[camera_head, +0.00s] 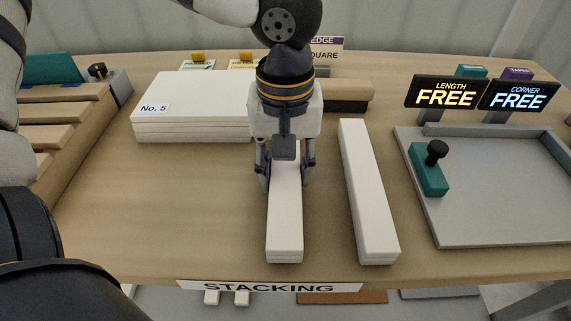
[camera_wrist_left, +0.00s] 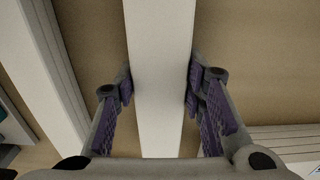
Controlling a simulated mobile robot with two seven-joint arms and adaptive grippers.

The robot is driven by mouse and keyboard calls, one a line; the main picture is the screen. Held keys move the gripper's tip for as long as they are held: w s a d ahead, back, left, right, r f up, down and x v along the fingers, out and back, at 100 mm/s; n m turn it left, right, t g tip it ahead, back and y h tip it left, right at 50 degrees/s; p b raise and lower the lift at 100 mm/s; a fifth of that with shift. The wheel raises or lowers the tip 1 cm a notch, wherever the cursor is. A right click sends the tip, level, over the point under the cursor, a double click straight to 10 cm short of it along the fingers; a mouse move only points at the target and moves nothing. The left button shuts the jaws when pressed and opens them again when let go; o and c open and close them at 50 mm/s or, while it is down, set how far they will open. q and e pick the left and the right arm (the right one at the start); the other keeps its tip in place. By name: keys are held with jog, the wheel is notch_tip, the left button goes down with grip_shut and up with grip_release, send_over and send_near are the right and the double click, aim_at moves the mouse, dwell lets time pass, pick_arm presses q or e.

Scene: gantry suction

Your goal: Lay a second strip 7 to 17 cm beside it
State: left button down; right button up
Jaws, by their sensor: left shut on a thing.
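One white strip (camera_head: 285,222) lies lengthwise on the table, its near end close to the front edge. My left gripper (camera_head: 285,172) is over it from above, shut on its sides. In the left wrist view the strip (camera_wrist_left: 160,75) runs between the two fingers (camera_wrist_left: 158,92). A second white strip (camera_head: 366,190) lies to the right, roughly parallel, with a gap of bare table between them. The far end of the held strip is hidden behind my gripper. I cannot tell whether the held strip touches the table. My right gripper is not in view.
A white stack labelled No. 5 (camera_head: 190,112) stands at back left. A grey tray (camera_head: 480,235) with a teal block (camera_head: 428,170) is at right, below two FREE signs (camera_head: 447,93). A stepped wooden rack (camera_head: 55,130) is at left. The table left of the held strip is clear.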

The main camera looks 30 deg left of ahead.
pick_arm(q)
jog(key=shift+f, duration=0.35)
jog(key=c, duration=1)
grip_release()
jog(key=shift+o, duration=0.2)
notch_tip(320, 180, up, 12)
